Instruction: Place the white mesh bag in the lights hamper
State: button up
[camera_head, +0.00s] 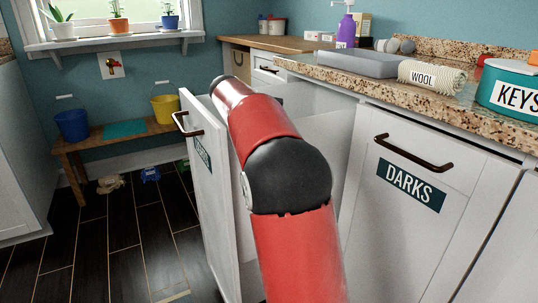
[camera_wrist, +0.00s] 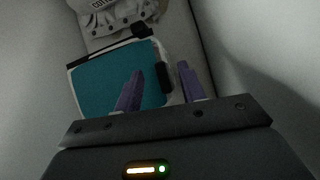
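The hamper (camera_head: 203,200) beside the DARKS front is pulled open. Its teal label (camera_head: 202,152) is too slanted to read. My red arm reaches into it, and my gripper is hidden in the head view. In the wrist view my gripper (camera_wrist: 158,68) has its purple fingers apart, with nothing clearly held. Below them lies a teal, white-edged item (camera_wrist: 95,82) with black parts. Beyond it is a pale cloth bag (camera_wrist: 110,14) with partly cut-off lettering. I cannot tell whether it is the white mesh bag.
The DARKS front (camera_head: 411,187) is closed. On the granite counter are a cream roll marked WOOL (camera_head: 432,77), a grey flat tray (camera_head: 357,64), a purple bottle (camera_head: 346,30) and a teal KEYS container (camera_head: 512,90). A bench (camera_head: 90,146) stands at the left. Pale walls flank my gripper closely.

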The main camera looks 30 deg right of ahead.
jog(key=p+v, duration=0.3)
jog(key=v, duration=0.8)
jog(key=shift+a+r, duration=0.3)
